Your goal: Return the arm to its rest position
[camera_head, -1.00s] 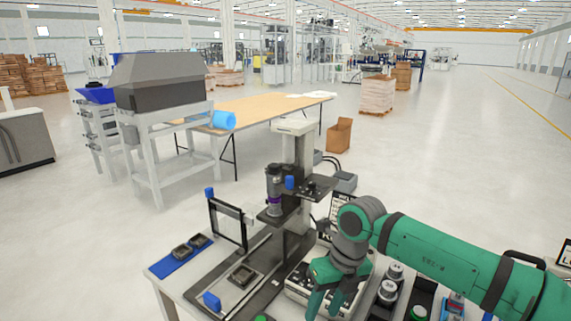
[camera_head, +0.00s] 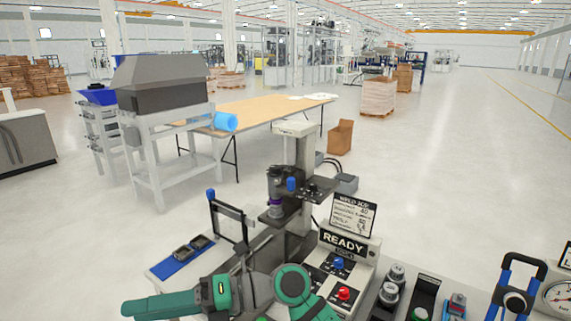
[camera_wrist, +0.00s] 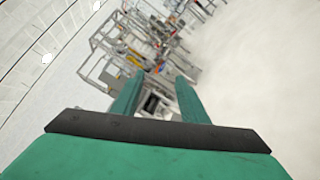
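My green arm lies across the bottom of the head view, low in front of the bench. My gripper (camera_head: 145,306) points left there, near the bench's left front corner. In the wrist view my gripper (camera_wrist: 158,92) shows two green fingers with a gap between them. It is open, and no held object shows between the fingers. The wrist view looks out tilted over the hall floor and distant equipment.
The bench carries a press-like station (camera_head: 290,185), a READY panel (camera_head: 345,243) with knobs, a blue tray (camera_head: 183,258) with dark parts, a black-framed guard (camera_head: 230,220), weights (camera_head: 390,285) and a blue-handled device (camera_head: 515,290). Open floor (camera_head: 460,170) lies beyond.

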